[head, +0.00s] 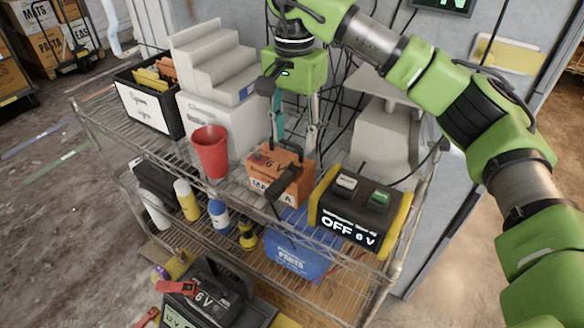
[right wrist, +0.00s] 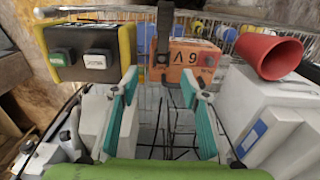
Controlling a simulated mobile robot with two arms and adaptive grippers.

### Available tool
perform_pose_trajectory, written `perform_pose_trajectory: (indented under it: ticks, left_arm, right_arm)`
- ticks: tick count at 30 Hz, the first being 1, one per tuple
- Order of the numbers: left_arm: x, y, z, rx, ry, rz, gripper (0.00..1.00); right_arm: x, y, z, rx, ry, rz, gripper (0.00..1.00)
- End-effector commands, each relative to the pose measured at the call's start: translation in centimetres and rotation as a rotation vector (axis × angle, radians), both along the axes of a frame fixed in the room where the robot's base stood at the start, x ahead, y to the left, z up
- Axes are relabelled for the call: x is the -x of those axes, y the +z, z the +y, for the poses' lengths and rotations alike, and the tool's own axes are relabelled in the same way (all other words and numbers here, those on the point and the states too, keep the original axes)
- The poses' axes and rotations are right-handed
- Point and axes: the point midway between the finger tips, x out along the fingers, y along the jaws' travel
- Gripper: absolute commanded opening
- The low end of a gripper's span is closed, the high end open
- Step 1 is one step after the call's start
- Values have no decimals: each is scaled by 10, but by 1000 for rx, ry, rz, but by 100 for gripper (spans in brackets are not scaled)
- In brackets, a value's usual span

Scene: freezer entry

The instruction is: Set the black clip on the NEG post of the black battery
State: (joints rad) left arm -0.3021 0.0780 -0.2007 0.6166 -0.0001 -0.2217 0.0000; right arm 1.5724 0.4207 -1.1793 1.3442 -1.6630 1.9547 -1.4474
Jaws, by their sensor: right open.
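The black clip (head: 284,184) lies tilted across the orange battery (head: 262,183) on the top wire shelf; in the right wrist view the clip (right wrist: 164,38) stands out dark in front of the orange battery (right wrist: 196,62). My right gripper (head: 296,138) is open above and behind the clip, its fingers pointing down. In the right wrist view, the gripper (right wrist: 159,85) has nothing between its fingers, and the clip shows beyond them. The black battery (head: 207,298), marked 6 V, is low at the front left. A red clip (head: 176,288) is at its left side. I cannot make out its NEG post.
A charger box (head: 357,212) reading OFF 6 V stands right of the orange battery. A red cup (head: 210,152) stands to its left, with a white stepped block (head: 207,65) behind. Dark cables hang behind my gripper.

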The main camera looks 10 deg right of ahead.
Motion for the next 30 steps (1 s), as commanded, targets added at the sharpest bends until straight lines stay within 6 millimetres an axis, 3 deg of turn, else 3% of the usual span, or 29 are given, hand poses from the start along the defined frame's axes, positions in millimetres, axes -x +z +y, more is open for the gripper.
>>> perform_pose_trajectory:
  ticks: [3, 5, 10, 15, 21, 29, 30]
  left_arm:
    - [23, 6, 3, -5, -1, 32, 0]
    - [26, 7, 3, -6, -1, 35, 0]
    - [6, 11, 2, -3, -1, 9, 0]
    - [-21, 31, 0, 2, -1, -32, 0]
    - [-14, 39, 1, 1, -1, -22, 0]
    - [1, 37, 2, -2, 0, 1, 0]
    - [2, 36, 2, -2, 0, 1, 0]
  right_arm:
    - [1, -20, 0, -1, -1, 4, 42]
    - [0, -27, 0, -1, -2, 1, 42]
    - [0, -37, 1, -2, -1, 1, 42]
    - [3, -57, 3, -1, 0, 4, 42]
    - [2, -83, 4, -2, -1, 1, 42]
    - [2, -88, 4, -2, -1, -1, 42]
    - [2, -88, 4, -2, -1, -1, 34]
